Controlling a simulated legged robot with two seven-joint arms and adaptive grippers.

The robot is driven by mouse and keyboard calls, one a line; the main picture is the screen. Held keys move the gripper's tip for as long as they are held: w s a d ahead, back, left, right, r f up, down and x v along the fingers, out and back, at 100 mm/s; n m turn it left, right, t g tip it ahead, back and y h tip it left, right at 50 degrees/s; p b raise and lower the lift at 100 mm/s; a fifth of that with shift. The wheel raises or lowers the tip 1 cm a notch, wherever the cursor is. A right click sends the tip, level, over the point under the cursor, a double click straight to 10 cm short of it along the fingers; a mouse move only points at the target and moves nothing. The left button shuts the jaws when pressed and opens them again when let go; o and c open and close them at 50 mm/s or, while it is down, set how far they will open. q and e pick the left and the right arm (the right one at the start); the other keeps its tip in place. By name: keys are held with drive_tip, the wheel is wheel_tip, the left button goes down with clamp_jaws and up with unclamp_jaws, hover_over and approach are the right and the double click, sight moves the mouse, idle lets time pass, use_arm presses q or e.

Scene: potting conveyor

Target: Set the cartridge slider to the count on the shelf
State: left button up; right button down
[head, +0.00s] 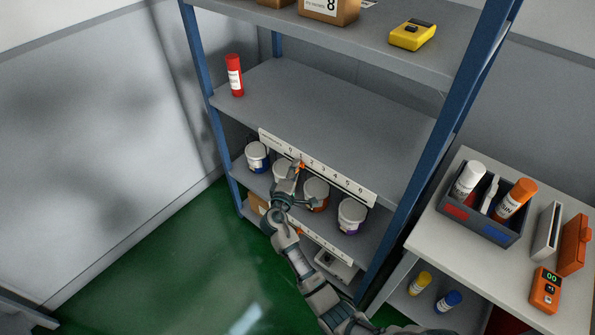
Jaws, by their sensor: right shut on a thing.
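A white number strip (330,175) marked 0 to 6 runs along the front edge of the middle shelf. Its small orange slider (299,164) sits at about the 1 mark. My right gripper (296,168) reaches up to the strip and is shut on the slider, with its fingers partly hiding it. One red cartridge (235,76) with a white label stands upright on the shelf (320,110) above the strip, at the left end. My left gripper is not in view.
Several white tubs, such as the purple-banded one (351,215), stand on the shelf below, close around my right gripper. A second strip (325,243) runs lower down. At right, a table (425,225) holds a grey caddy (485,233) and an orange device (545,291).

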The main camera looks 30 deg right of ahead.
drive_tip(key=shift+a+f, duration=0.25)
drive_tip(key=shift+f, duration=0.15)
drive_tip(key=c, duration=0.9)
unclamp_jaws()
drive_tip(key=shift+c, duration=0.2)
drive_tip(key=shift+w+r, duration=0.1)
drive_tip(key=shift+r, duration=0.1)
drive_tip(key=shift+a, duration=0.1)
drive_tip(key=v, duration=1.1)
drive_tip(key=shift+s+a, duration=0.25)
drive_tip(key=shift+s, duration=0.05)
